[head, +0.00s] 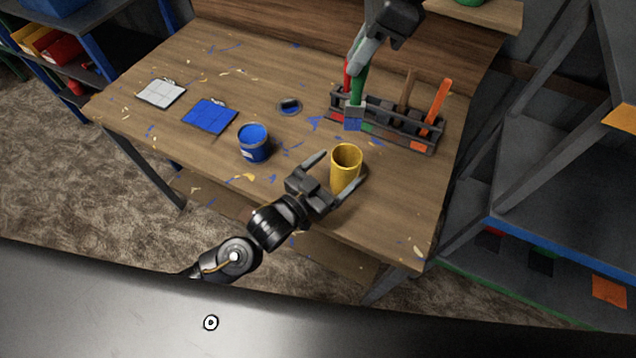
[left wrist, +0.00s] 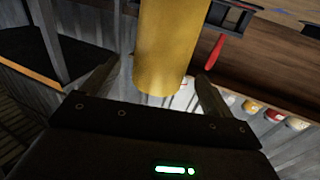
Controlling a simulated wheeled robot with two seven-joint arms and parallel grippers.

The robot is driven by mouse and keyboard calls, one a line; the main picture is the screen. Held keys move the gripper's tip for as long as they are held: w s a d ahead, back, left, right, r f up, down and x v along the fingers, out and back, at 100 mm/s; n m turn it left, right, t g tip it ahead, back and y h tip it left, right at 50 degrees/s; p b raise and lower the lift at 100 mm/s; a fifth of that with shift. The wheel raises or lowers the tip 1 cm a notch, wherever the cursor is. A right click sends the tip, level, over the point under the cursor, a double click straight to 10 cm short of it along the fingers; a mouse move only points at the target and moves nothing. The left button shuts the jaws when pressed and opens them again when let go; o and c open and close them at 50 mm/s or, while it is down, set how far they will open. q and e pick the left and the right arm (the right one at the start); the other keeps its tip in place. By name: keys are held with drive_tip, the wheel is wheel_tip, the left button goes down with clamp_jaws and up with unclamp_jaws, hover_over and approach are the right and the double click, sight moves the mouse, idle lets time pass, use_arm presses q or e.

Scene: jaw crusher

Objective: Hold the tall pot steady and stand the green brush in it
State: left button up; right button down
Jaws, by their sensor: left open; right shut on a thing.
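The tall yellow pot (head: 345,170) stands upright on the table near its front edge, with its open mouth showing. My left gripper (head: 341,164) is open, its fingers on either side of the pot. In the left wrist view the pot (left wrist: 172,45) shows between the two spread fingers (left wrist: 152,84), with a gap to each. My right gripper (head: 359,58) is shut on the green brush (head: 358,86) by its handle. The brush hangs with its blue-tipped bristles down, in front of the rack, behind and above the pot. I cannot tell whether it touches the rack.
A dark rack (head: 395,133) holds a red (head: 347,72), a brown (head: 407,90) and an orange tool (head: 438,100). A blue paint can (head: 254,146) stands left of the pot. A blue tile (head: 210,115) and a pale tile (head: 160,92) lie further left. Shelving (head: 545,150) stands at right.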

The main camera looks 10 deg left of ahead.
use_arm(q)
drive_tip(key=shift+x, duration=1.8)
drive_tip(key=shift+c, duration=0.4)
drive_tip(key=c, duration=1.1)
use_arm(e)
drive_tip(key=shift+s+f, duration=0.1)
drive_tip(key=shift+f, duration=0.25)
use_arm(q)
drive_tip(key=shift+s, duration=0.1)
use_arm(e)
drive_tip(key=x, duration=0.3)
drive_tip(key=shift+d+f, duration=0.15)
drive_tip(key=shift+w+d+f+g+y, duration=0.15)
drive_tip(key=shift+w+d+f+g, duration=0.15)
drive_tip(key=shift+w, duration=0.2)
drive_tip(key=shift+w+d+f+g+y, duration=0.15)
drive_tip(key=shift+w+d+f+g, duration=0.15)
drive_tip(key=shift+w, duration=0.2)
